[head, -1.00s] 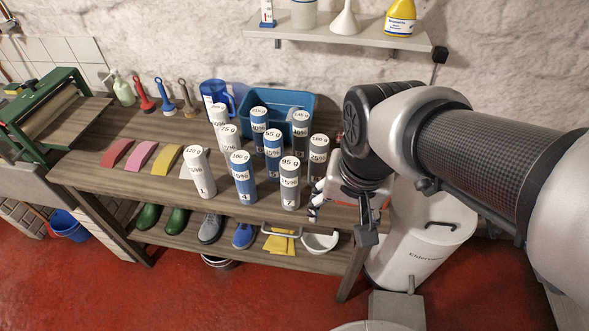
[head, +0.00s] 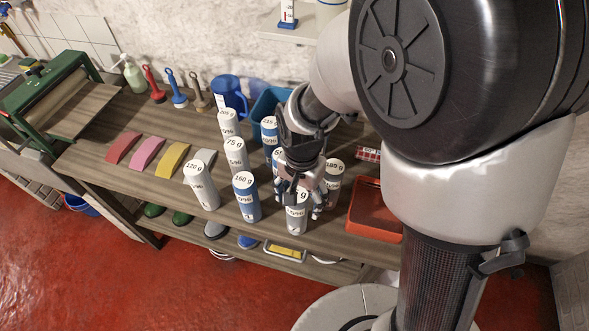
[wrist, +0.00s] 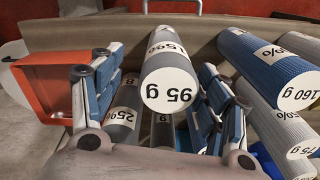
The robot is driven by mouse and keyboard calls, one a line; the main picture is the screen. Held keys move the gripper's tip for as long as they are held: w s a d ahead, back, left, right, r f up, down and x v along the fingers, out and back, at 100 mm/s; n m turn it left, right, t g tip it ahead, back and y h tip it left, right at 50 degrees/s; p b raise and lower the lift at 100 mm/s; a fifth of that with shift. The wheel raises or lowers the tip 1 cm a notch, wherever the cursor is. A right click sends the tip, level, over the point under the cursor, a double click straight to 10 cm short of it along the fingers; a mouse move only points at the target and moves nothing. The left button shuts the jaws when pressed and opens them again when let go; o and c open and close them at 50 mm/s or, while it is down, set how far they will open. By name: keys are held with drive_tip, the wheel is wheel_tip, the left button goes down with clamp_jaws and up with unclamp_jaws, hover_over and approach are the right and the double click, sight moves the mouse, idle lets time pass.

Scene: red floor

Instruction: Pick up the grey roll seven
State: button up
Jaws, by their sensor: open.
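The grey roll seven (head: 297,222), with a white label and a white top reading 95 g, stands upright at the front right of the group of rolls on the wooden bench (head: 165,205). My gripper (head: 298,203) is open and comes down over its top, with a finger on either side. In the wrist view the grey roll (wrist: 170,55) lies between the two open fingers (wrist: 155,75), with gaps visible on both sides. The gripper hides part of the roll in the head view.
The blue 160 g roll (head: 246,200) stands close on the left and another grey roll (head: 333,182) behind on the right. White rolls (head: 203,190) stand further left. A red tray (head: 375,215) sits on the right of the bench. Coloured curved blocks (head: 147,153) lie at left.

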drive_tip(key=f, duration=0.2)
drive_tip(key=f+b, duration=0.1)
drive_tip(key=f, duration=0.1)
drive_tip(key=f+b, duration=0.1)
drive_tip(key=f, duration=0.2)
drive_tip(key=shift+w+a, duration=0.2)
drive_tip(key=shift+a, duration=0.15)
drive_tip(key=shift+c, duration=0.3)
drive_tip(key=c, duration=1.1)
drive_tip(key=shift+r, duration=0.15)
wheel_tip(320, 180, up, 20)
drive_tip(key=p, duration=0.5)
drive_tip(key=shift+p, duration=0.35)
